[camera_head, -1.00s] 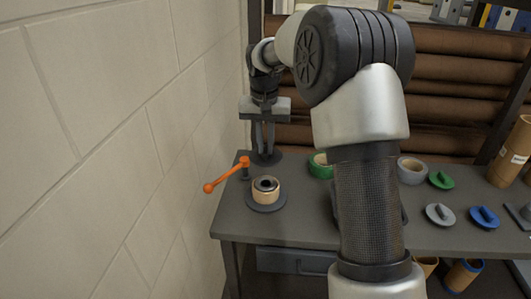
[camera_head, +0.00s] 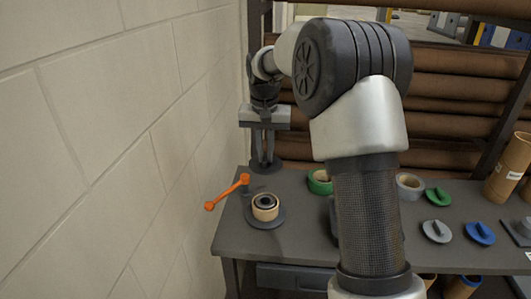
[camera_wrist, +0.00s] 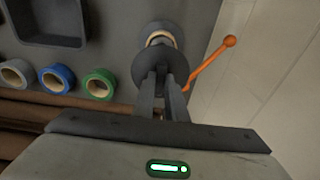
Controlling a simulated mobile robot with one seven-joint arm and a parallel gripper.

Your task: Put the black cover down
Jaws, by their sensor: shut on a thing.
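The black cover (camera_head: 266,166) is a dark round disc with an upright grip. My gripper (camera_head: 264,152) is shut on that grip and holds the cover level, at the left end of the workbench near the wall. I cannot tell how high the cover is above the bench.
An orange lever (camera_head: 227,193) stands left of the roll, close to the wall (camera_head: 110,150). Green tape (camera_head: 319,182), grey tape (camera_head: 409,186) and coloured covers (camera_head: 437,196) lie farther right on the bench (camera_head: 300,225). A dark tray (camera_wrist: 62,25) shows in the wrist view.

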